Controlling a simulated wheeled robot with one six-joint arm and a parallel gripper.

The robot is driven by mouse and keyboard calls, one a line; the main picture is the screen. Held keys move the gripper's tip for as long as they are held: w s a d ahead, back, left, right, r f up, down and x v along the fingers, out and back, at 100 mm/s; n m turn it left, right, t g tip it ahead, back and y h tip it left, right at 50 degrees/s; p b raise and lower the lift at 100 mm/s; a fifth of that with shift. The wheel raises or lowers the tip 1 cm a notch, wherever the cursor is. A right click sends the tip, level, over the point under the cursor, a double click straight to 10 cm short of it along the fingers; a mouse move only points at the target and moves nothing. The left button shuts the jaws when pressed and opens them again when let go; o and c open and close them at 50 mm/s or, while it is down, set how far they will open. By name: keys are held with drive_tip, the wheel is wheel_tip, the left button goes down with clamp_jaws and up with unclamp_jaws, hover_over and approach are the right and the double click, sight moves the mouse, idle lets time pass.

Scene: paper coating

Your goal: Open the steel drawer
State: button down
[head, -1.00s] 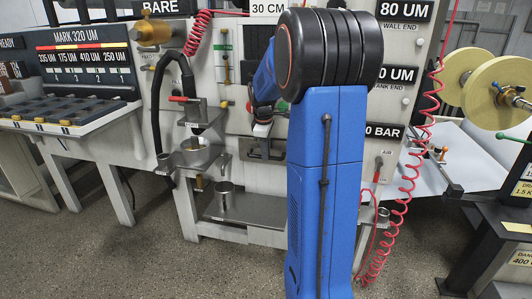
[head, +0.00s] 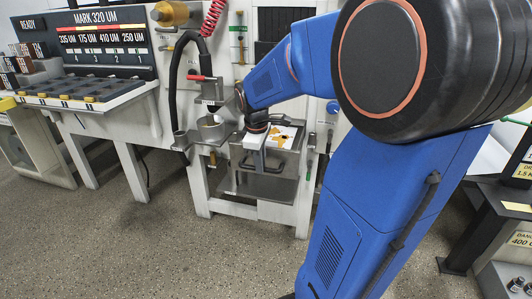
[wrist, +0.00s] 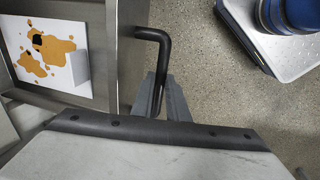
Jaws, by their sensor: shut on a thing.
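The steel drawer (head: 284,160) stands pulled out from the white machine in the head view, its inside showing from above. In the wrist view the drawer (wrist: 97,50) is at the left, its grey metal rim nearest the handle. Inside lies a white sheet with orange-brown stains (wrist: 42,48); it also shows in the head view (head: 284,135). The black bar handle (wrist: 153,34) sticks out from the drawer's front. My gripper (wrist: 163,90) is shut on this handle; its fingers partly hide it. In the head view my arm hides part of the surroundings.
Below the drawer is a steel shelf (head: 262,187) between white legs. A cup on a bracket (head: 210,130) stands just left of the drawer. Speckled floor (head: 180,240) in front is clear. A dark stand (head: 490,220) is at the right.

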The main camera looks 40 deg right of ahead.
drive_tip(key=s+a, duration=0.3)
drive_tip(key=a, duration=0.2)
drive_tip(key=shift+s, duration=0.35)
drive_tip(key=shift+a, duration=0.1)
drive_tip(key=c, duration=1.7)
unclamp_jaws()
drive_tip(key=a+r, duration=0.1)
drive_tip(key=r, duration=0.4)
drive_tip(key=s+r, duration=0.1)
drive_tip(key=r, duration=0.5)
drive_tip(key=s+a+r, duration=0.1)
drive_tip(key=r, duration=0.5)
drive_tip(key=shift+a, duration=0.3)
drive_tip(key=s+a+f+m+t, duration=0.1)
drive_tip(key=s+a+f+m, duration=0.1)
drive_tip(key=s+a+f, duration=0.1)
drive_tip(key=s+a+f+m+t+y, duration=0.1)
drive_tip(key=s+a+f+m, duration=0.1)
drive_tip(key=s+f, duration=0.3)
drive_tip(key=s+a+f+m+t, duration=0.1)
drive_tip(key=s+a+f+m, duration=0.2)
drive_tip(key=f, duration=0.4)
drive_tip(key=shift+s+a+f+t+y, duration=0.1)
drive_tip(key=shift+s+a+t+y, duration=0.1)
drive_tip(key=shift+s, duration=0.25)
drive_tip(key=shift+s+a+f+t+y, duration=0.1)
drive_tip(key=shift+s+y, duration=0.1)
drive_tip(key=shift+s, duration=0.25)
